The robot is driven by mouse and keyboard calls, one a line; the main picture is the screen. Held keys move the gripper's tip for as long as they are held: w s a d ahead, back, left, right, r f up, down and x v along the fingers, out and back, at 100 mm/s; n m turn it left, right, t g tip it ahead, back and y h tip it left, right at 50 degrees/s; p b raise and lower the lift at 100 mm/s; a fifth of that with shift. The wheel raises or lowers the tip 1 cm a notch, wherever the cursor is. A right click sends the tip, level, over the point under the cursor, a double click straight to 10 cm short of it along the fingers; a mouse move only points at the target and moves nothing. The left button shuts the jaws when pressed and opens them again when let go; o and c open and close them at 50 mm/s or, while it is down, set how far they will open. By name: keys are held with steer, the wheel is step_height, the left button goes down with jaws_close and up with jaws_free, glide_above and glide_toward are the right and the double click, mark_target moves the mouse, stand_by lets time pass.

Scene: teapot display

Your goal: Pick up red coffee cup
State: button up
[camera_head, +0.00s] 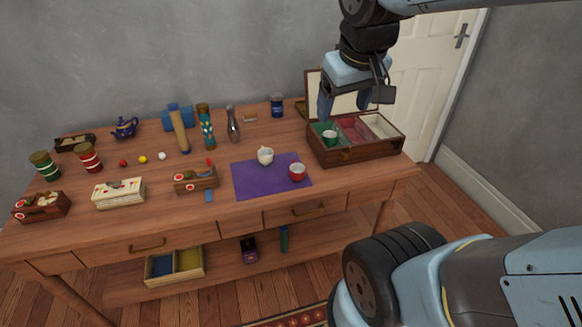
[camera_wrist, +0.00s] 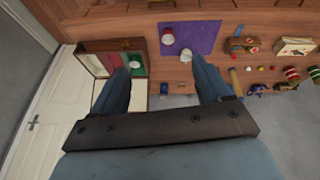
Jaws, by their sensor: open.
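The red coffee cup (camera_head: 297,172) stands on the purple mat (camera_head: 249,188), near the mat's right side. In the wrist view the red cup (camera_wrist: 167,38) shows above the space between the fingers. A white cup (camera_head: 265,155) stands on the mat behind and left of the red one. My gripper (camera_head: 345,108) is open and empty, above the compartmented wooden box (camera_head: 358,155), up and right of the red cup. In the wrist view both fingers of my gripper (camera_wrist: 160,75) are spread apart with nothing held.
A green cup (camera_head: 329,136) sits in the box's left compartment. The box's raised lid (camera_head: 313,92) stands behind. A silver bottle (camera_head: 233,125), patterned cylinder (camera_head: 206,127) and blue jar (camera_head: 277,106) stand behind the mat. A small wooden caddy (camera_head: 183,183) is left of it.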

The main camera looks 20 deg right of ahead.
mark_target(303, 168)
steer(key=shift+o, duration=1.2)
steer(key=w+f+n+g+h, duration=0.3)
steer(key=w+f+n, duration=0.2)
steer(key=w+f, duration=0.2)
steer(key=shift+w+a+g+h, duration=0.15)
steer(key=shift+a+g+h, duration=0.15)
steer(key=shift+a, duration=0.1)
steer(key=w+a+f+n+t+h, duration=0.1)
steer(key=w+a+f+n+h, duration=0.3)
steer(key=f, duration=0.4)
steer(key=w+a+f+n+t+h, duration=0.2)
steer(key=w+a+f+n, duration=0.25)
steer(key=f+n, duration=0.3)
steer(key=w+a+f+n+t+h, duration=0.15)
steer(key=w+a+f+n, duration=0.3)
steer(key=f, duration=0.45)
steer(key=shift+g+h, duration=0.25)
steer(key=shift+h, duration=0.2)
steer(key=x, duration=1.4)
steer(key=shift+w+d+r, duration=0.1)
steer(key=shift+w+r, duration=0.05)
steer(key=shift+r, duration=0.1)
steer(key=shift+c, duration=0.2)
steer(key=c, duration=1.1)
